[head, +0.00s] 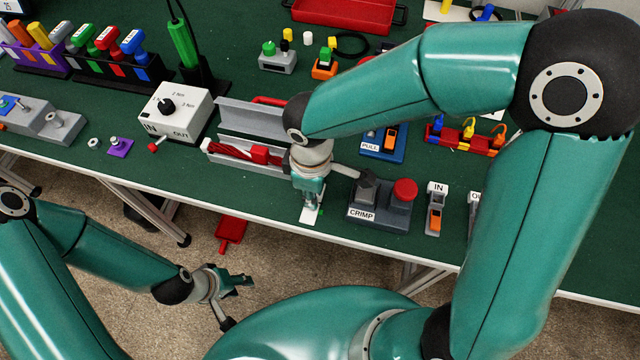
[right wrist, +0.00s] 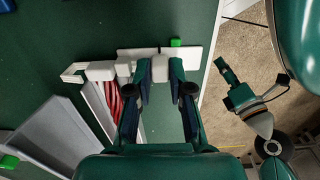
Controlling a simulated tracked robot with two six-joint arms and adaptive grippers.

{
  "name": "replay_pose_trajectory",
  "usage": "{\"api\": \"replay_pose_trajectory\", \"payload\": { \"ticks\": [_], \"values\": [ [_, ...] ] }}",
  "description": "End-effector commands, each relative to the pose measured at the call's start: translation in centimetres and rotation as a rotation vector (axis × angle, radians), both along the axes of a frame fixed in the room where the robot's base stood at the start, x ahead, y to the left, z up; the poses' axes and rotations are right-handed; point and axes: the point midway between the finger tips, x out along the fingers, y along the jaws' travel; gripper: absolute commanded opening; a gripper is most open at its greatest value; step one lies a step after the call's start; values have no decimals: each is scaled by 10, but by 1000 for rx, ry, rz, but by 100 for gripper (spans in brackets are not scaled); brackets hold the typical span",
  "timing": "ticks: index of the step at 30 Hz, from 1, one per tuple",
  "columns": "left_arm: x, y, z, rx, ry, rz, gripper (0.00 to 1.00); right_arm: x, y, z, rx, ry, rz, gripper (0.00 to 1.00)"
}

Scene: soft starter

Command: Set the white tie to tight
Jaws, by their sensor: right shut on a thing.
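The white tie (right wrist: 188,62) lies across the top of the right wrist view, with a white block at its left and a small green piece beside it. In the head view a white part of the tie (head: 311,214) shows at the table's front edge, below my right gripper (head: 309,198). In the right wrist view my right gripper (right wrist: 160,68) is shut on a white part of the tie. A red wire bundle (head: 228,150) lies in a grey trough to its left. My left gripper (head: 238,283) hangs empty in front of the table; its finger opening is unclear.
The grey trough (head: 250,118) has a raised lid or wall behind the bundle. A CRIMP station (head: 378,215) with a red knob stands close to the right. A white IN/OUT dial box (head: 172,112) stands at left.

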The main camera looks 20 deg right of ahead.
Motion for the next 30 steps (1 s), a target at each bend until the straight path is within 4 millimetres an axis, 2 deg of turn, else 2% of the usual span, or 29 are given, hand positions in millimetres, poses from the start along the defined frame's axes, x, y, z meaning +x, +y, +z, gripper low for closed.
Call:
{"api": "replay_pose_trajectory", "payload": {
  "ticks": [3, 11, 12, 16, 26, 30],
  "values": [
    [0, 0, -9, 0, 0, 0, 40, -14, 9, -2, 2, -1, 3, 0],
    [0, 0, -7, 0, 0, 0, 40, -15, 10, 0, 2, 1, -1, 0],
    [0, 0, -7, 0, 0, 0, 40, -15, 10, 0, 2, 1, -1, 25],
    [0, 0, -7, 0, 0, 0, 40, -15, 10, 0, 1, 0, -1, 46],
    [0, 0, -6, 0, 0, 0, 40, -14, 9, 1, 1, -1, -2, 46],
    [0, 0, -6, 0, 0, 0, 40, -14, 10, 12, 1, -4, -2, 46]
  ]
}}
